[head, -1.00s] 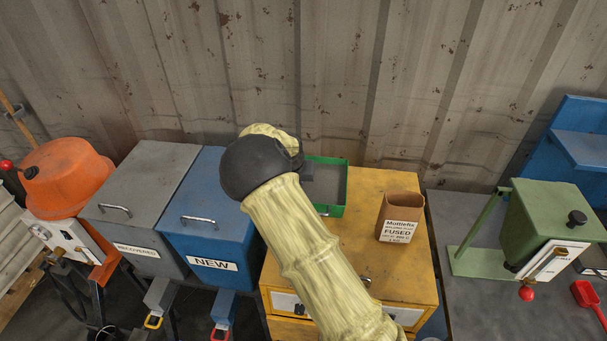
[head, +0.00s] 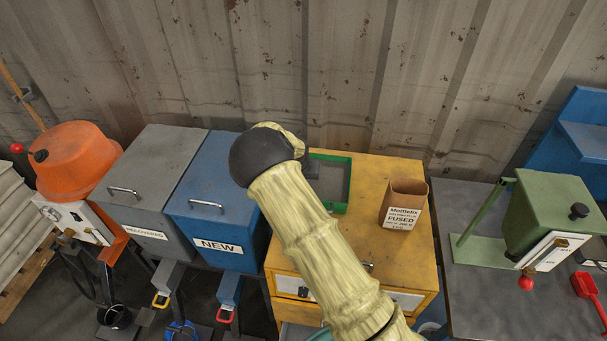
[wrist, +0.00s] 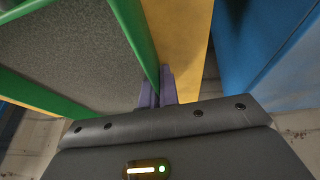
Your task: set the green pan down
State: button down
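The green pan (head: 348,183) is a shallow rectangular tray with a grey inside, at the back left of the yellow cabinet top (head: 365,225). I cannot tell whether it touches the top or hangs just above it. In the wrist view the pan's green wall (wrist: 135,35) runs down to my gripper (wrist: 158,86). The two purple fingers are close together with the wall's edge between them. In the head view my pale-sleeved arm and dark wrist hide the fingers and the pan's left side.
A brown Multiefix box (head: 403,205) stands right of the pan on the cabinet. The blue NEW bin (head: 218,215) and grey RECOVERED bin (head: 155,180) stand left. A green machine (head: 545,220) stands on the grey bench at right. A corrugated wall rises close behind.

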jog(key=shift+r, duration=0.1)
jog(key=c, duration=1.7)
grip_release()
jog(key=shift+s, duration=0.1)
jog(key=b+v, duration=0.2)
jog(key=v, duration=1)
